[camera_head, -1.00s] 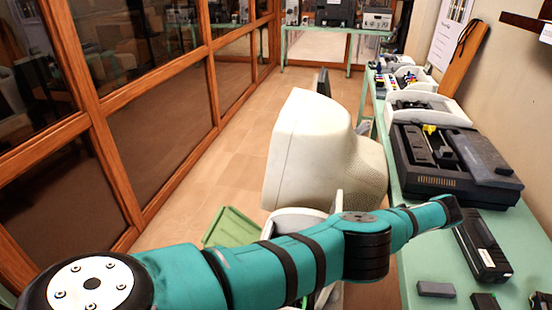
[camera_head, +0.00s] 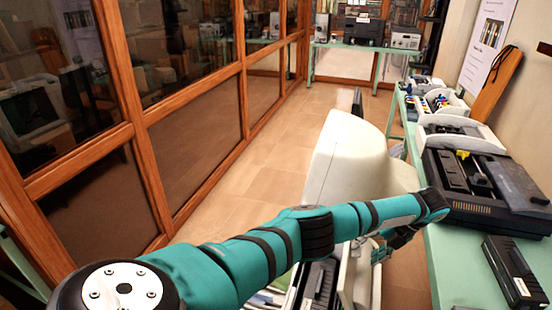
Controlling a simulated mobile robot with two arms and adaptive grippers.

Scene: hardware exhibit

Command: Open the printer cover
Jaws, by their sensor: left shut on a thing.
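My left arm comes in from the left and passes in front of a cream monitor-like housing. My left gripper (camera_head: 396,241) is partly hidden under the arm's end. It is shut at the top edge of a pale panel, which looks like the printer cover (camera_head: 357,277). The panel stands raised, and its lower part runs out of view. Left of it, the dark inside of what looks like the printer (camera_head: 318,284) shows below the arm, partly hidden. My right gripper is not in view.
The cream housing (camera_head: 345,160) stands just behind my arm. At right, a green table (camera_head: 455,268) carries a large black device (camera_head: 485,200), a black box (camera_head: 515,272) and white trays. Glass panels in wooden frames line the left. Tiled floor (camera_head: 265,190) lies open between.

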